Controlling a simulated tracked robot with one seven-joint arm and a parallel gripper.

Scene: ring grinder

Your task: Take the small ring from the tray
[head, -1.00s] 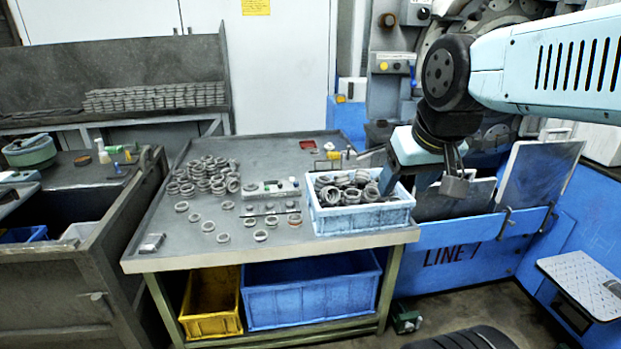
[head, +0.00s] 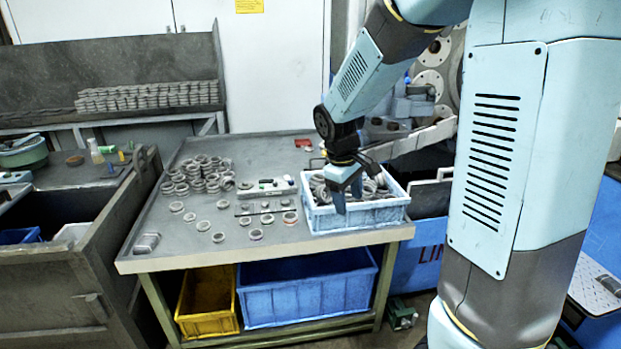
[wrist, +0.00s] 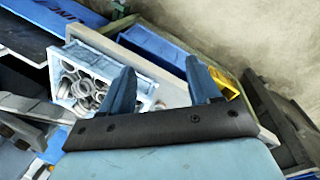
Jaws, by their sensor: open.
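The light blue tray (head: 360,220) stands at the right front of the table, filled with grey metal rings. It also shows in the wrist view (wrist: 142,84), left of and partly behind the left finger. Which ring in it is the small one I cannot tell. My gripper (head: 356,188) is open, pointing down over the tray, with a blue finger in front of its rings. In the wrist view my gripper (wrist: 164,80) shows both fingers spread wide with nothing between them. The fingers and arm hide part of the rings.
Many rings (head: 198,175) lie piled and scattered on the grey table (head: 160,215), beside a small gauge block (head: 267,186). A machine stands behind my arm on the right. Yellow (head: 207,300) and blue (head: 305,295) bins sit under the table.

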